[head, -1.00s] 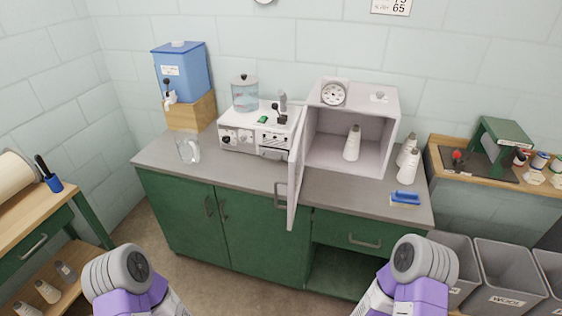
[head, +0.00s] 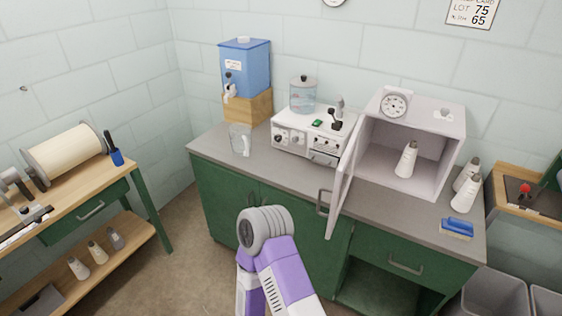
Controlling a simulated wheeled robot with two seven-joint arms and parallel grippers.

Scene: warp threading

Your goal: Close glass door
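A pale box-shaped cabinet (head: 448,125) stands on the grey counter with its front open. Its glass door (head: 349,178) hangs on the left side and stands wide open, swung out toward me past the counter's front edge. A grey handle (head: 323,202) sits on the door's outer left face. A white bottle (head: 406,160) stands inside the cabinet. One of my arms, purple and grey, rises at the bottom centre, in front of the green cupboards and apart from the door. Neither gripper shows.
A white control box (head: 303,140), a glass pitcher (head: 240,140) and a blue water tank (head: 246,68) stand left of the door. Two white bottles (head: 465,194) and a blue brush (head: 457,228) are at the right. A wooden bench (head: 75,195) stands at the left.

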